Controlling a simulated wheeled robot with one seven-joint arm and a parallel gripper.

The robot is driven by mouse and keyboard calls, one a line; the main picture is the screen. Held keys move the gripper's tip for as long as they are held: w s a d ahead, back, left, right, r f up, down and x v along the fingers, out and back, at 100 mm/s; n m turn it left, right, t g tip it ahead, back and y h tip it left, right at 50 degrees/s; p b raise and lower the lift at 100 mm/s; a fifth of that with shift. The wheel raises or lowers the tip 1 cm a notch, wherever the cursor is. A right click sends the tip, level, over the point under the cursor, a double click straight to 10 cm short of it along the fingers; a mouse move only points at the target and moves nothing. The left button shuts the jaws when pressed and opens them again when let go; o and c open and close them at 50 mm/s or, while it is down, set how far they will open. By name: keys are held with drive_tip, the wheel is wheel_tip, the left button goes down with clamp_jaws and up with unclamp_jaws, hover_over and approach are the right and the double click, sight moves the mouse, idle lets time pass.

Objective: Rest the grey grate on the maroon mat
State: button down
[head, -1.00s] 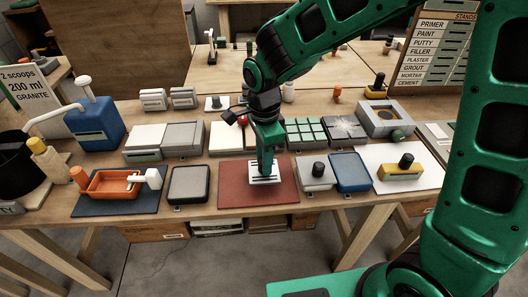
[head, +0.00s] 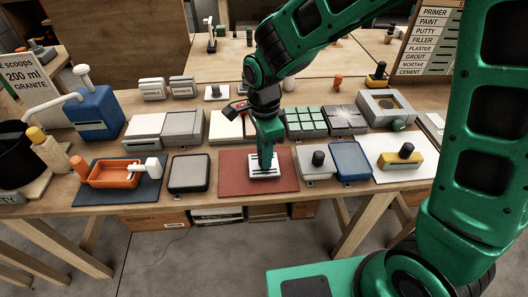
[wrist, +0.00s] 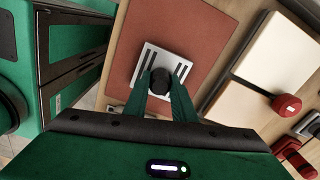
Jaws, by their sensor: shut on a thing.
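The grey grate (head: 264,173) is a small light slotted plate with a dark knob, lying over the maroon mat (head: 231,180) near the front edge of the bench. In the wrist view the grate (wrist: 146,62) appears flat above the mat (wrist: 190,28), with its dark round knob between my fingers. My gripper (head: 265,152) points down at the grate and is shut on its knob. It also shows in the wrist view (wrist: 172,85). I cannot tell whether the grate's underside touches the mat.
A grey tray (head: 190,173) stands left of the mat. A grey block with a black knob (head: 316,166) and a blue tray (head: 350,161) stand close on its right. Green tiles (head: 306,122) and white panels (head: 226,127) lie behind. Bare mat surrounds the grate.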

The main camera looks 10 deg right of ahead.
drive_tip(key=shift+f, duration=0.3)
drive_tip(key=c, duration=1.4)
unclamp_jaws()
drive_tip(key=shift+r, duration=0.1)
wheel_tip(320, 180, up, 10)
drive_tip(key=shift+r, duration=0.25)
